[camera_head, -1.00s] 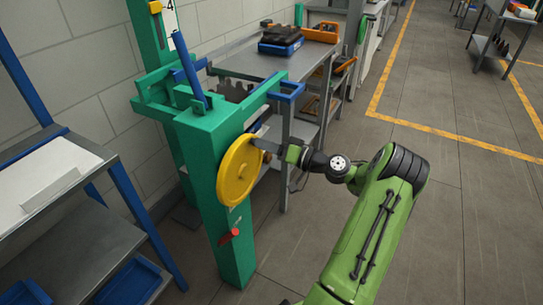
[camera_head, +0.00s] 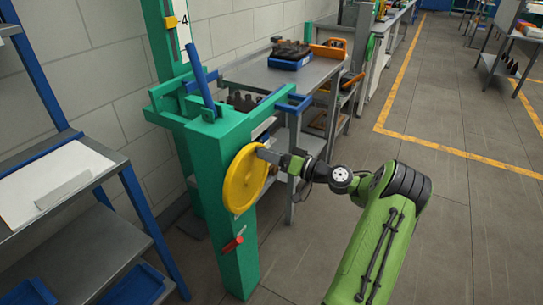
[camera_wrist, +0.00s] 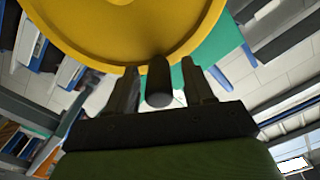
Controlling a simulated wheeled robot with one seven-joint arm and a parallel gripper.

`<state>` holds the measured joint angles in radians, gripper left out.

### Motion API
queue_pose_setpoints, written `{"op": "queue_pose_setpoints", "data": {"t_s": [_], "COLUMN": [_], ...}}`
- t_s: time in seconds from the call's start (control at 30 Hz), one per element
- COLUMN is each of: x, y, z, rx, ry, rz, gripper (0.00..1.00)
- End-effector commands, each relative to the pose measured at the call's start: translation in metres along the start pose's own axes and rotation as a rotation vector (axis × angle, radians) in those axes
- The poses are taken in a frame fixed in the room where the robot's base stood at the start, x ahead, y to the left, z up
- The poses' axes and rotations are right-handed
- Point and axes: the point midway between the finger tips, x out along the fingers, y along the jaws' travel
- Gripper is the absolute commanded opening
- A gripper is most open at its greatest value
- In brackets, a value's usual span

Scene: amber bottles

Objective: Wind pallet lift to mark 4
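The green lift post (camera_head: 212,180) stands left of centre in the head view, with a yellow handwheel (camera_head: 243,180) on its right side. A yellow pointer (camera_head: 171,22) sits at the scale on the green upright, beside the mark 4 (camera_head: 184,20). My gripper (camera_head: 268,155) is at the wheel's upper right rim. In the wrist view, a dark cylindrical wheel handle (camera_wrist: 158,82) stands between my two fingers, with a visible gap on both sides. The fingers look open around it. The wheel's yellow rim (camera_wrist: 130,45) fills the top of that view.
A red-handled lever (camera_head: 232,244) sticks out low on the post. A grey shelf rack (camera_head: 75,240) with blue bins stands close on the left. A metal table (camera_head: 285,75) with a blue crate (camera_head: 290,62) stands behind. The floor (camera_head: 450,215) on the right is clear.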

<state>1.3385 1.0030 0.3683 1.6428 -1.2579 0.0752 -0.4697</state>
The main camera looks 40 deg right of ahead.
Motion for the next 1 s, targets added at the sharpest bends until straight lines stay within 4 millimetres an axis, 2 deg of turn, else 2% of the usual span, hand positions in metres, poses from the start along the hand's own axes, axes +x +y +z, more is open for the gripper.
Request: {"op": "queue_pose_setpoints", "data": {"t_s": [0.27, 0.37, 0.8, 0.9, 1.0], "x": [-0.002, -0.014, -0.131, -0.148, -0.157], "y": [0.001, 0.002, 0.0, 0.0, 0.0], "z": [-0.001, -0.002, -0.002, -0.002, -0.001], "rx": [-0.001, 0.0, 0.0, 0.0, -0.001], "ry": [0.002, 0.004, 0.005, 0.004, 0.002], "rz": [0.003, 0.008, 0.006, 0.004, 0.002], "gripper": [0.53, 0.53, 0.53, 0.53, 0.53]}}
